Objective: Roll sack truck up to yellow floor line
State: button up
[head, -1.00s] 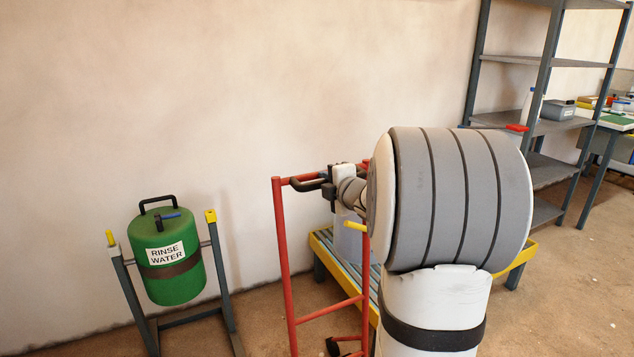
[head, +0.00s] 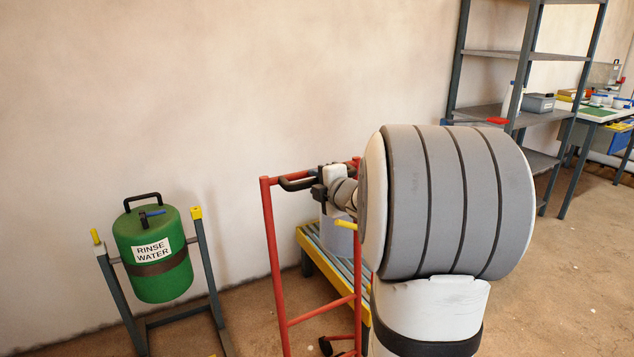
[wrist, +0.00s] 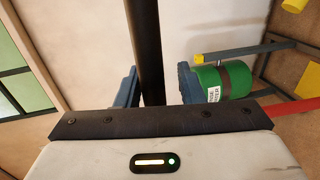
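The red sack truck (head: 272,255) stands upright in the head view, left of my arm, with a black handle (head: 297,184) at its top. My gripper (head: 322,188) is at that handle, partly hidden by my wrist. In the wrist view a black bar (wrist: 150,45) of the handle runs between the two blue fingers of my gripper (wrist: 156,85). It looks gripped, though a narrow gap shows beside the right finger. A yellow patch (wrist: 287,92) lies by the stand in the wrist view; I cannot tell whether it is the floor line.
A green rinse water drum (head: 152,272) hangs in a grey stand (head: 212,285) left of the truck. A low yellow-edged platform (head: 318,258) stands behind the truck, near the wall. A grey shelf (head: 490,110) and a workbench (head: 600,115) are at the right. Brown floor is open at right.

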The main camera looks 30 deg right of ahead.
jog(key=shift+o, duration=0.4)
jog(key=shift+r, duration=0.15)
jog(key=shift+s+r, duration=0.15)
jog(key=shift+s, duration=0.25)
jog(key=p+v, duration=0.1)
jog(key=v, duration=0.6)
